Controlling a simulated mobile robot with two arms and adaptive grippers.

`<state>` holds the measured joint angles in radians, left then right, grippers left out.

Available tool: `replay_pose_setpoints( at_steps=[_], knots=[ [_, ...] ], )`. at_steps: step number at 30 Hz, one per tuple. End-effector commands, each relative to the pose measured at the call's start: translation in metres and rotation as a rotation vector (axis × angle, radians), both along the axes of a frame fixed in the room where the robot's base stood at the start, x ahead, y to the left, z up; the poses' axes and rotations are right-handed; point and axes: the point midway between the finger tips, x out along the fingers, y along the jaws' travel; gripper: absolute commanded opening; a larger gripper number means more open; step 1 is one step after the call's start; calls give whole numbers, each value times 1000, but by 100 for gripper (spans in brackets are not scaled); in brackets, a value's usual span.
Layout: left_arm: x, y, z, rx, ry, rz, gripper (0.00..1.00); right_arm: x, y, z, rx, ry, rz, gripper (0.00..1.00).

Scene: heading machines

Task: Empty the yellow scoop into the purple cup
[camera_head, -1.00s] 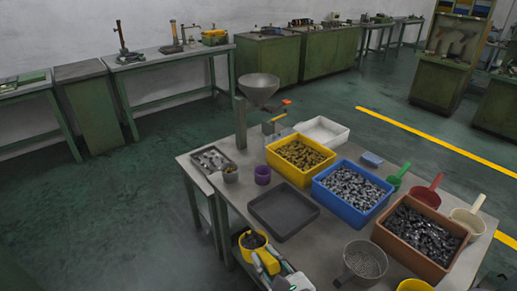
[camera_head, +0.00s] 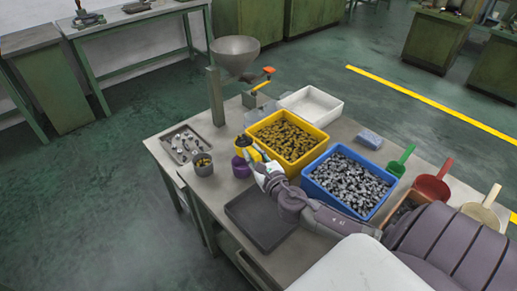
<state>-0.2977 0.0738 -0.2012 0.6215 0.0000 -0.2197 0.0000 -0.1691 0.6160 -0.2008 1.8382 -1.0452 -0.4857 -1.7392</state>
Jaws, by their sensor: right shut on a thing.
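The yellow scoop (camera_head: 243,143) is held in the air close above the purple cup (camera_head: 240,168). My right gripper (camera_head: 263,165) is shut on the scoop's handle, just right of the cup. The scoop is small in view; I cannot tell how far it is tilted, what is in it, or whether it touches the cup. The purple cup stands on the table, its rim partly hidden by the scoop. My left gripper is not in view.
A grey cup (camera_head: 203,166) and a metal tray of parts (camera_head: 182,146) stand left of the purple cup. A yellow bin (camera_head: 318,153) and a blue bin (camera_head: 312,188) stand to the right. An empty dark tray (camera_head: 245,226) lies in front. A funnel (camera_head: 236,57) rises behind.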

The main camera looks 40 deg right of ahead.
Motion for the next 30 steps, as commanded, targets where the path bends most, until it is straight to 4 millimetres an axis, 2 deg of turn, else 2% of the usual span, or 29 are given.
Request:
replay_pose_setpoints(
  at_steps=[1,3,6,11,16,18,30],
  knots=[
    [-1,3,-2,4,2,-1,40,7,-13,-3,-6,-9,-13,0],
    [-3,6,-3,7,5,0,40,13,-25,-5,-13,-16,-22,0],
    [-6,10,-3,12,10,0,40,18,-34,-8,-27,-20,-29,0],
    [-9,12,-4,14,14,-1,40,19,-34,-16,-112,3,-27,0],
    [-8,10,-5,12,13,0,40,20,-30,-33,-293,53,-23,0],
    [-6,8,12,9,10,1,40,21,-28,-23,-380,75,-22,0],
    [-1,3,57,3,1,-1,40,25,-12,-31,-899,220,-11,0]
  ],
)
